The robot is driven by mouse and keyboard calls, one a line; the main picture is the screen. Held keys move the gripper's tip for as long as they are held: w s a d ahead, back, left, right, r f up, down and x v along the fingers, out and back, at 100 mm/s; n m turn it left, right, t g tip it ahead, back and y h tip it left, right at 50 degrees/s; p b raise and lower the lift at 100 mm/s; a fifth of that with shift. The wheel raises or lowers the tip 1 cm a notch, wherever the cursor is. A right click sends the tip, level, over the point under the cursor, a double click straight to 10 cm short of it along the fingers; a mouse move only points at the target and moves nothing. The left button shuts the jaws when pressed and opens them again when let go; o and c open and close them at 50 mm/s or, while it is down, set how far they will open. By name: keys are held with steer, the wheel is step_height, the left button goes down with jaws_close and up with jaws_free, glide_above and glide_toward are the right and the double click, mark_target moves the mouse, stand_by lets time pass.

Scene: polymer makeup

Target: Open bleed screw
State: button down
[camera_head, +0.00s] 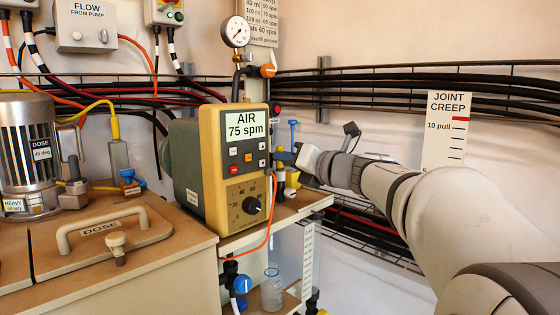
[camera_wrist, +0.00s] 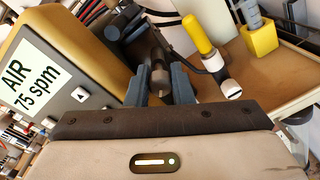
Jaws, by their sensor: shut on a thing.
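The dosing pump has a yellow front with an "AIR 75 spm" label (camera_head: 246,125) and stands on a wooden shelf. My gripper (camera_head: 284,156) reaches in from the right, close beside the pump's right side. In the wrist view its two blue-grey fingers (camera_wrist: 158,82) are closed around a small dark metal piece, which looks like the bleed screw (camera_wrist: 157,62). How far the screw is turned cannot be told. In the head view the screw is hidden behind the fingers and pump edge.
A yellow-handled part (camera_wrist: 197,33) and a yellow block (camera_wrist: 262,40) stand close to the fingers. A pressure gauge (camera_head: 236,31) with an orange-knobbed valve (camera_head: 268,71) rises above the pump. A clear bottle (camera_head: 272,290) stands below. Cables run along the back wall.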

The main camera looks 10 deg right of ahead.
steer(key=c, duration=1.3)
jaws_free()
steer(key=p+v, duration=0.2)
steer(key=v, duration=0.5)
steer(key=shift+s+d, duration=0.25)
steer(key=shift+s, duration=0.05)
